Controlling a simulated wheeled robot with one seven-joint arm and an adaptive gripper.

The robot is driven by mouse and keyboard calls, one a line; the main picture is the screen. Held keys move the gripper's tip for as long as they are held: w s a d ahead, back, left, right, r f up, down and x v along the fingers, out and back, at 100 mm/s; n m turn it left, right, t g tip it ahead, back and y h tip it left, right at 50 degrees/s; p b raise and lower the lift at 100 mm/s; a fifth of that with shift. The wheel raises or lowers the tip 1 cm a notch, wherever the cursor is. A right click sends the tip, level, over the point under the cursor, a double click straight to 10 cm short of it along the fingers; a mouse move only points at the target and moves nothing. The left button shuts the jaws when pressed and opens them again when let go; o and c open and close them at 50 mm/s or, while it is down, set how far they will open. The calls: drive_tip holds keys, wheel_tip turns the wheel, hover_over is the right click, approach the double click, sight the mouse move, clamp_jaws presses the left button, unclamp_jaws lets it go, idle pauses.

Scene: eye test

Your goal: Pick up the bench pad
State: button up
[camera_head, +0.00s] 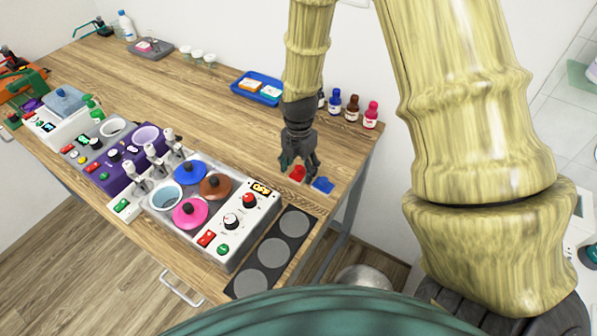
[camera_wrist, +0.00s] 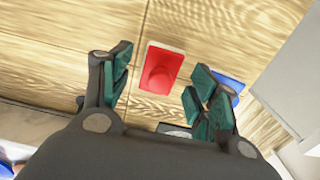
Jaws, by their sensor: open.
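A dark flat pad (camera_head: 284,238) with three grey circles lies at the table's front right edge; I cannot tell for sure that it is the bench pad. My gripper (camera_head: 300,166) hangs fingers down over the right end of the table. In the wrist view my gripper (camera_wrist: 160,85) is open and empty, its green-padded fingers spread.
A device with coloured lids (camera_head: 235,218) stands left of the pad. Several small bottles (camera_head: 352,108) stand at the back right. A blue tray (camera_head: 247,90) holds small boxes. The wooden table (camera_head: 150,85) is bare across its middle.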

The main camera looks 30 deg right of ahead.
sight(299, 167)
drive_tip(key=shift+f, duration=0.1)
drive_tip(key=c, duration=1.1)
drive_tip(key=shift+r+b, duration=1.2)
drive_tip(key=shift+r, duration=3.8)
drive_tip(key=o, duration=0.4)
drive_tip(key=c, duration=0.3)
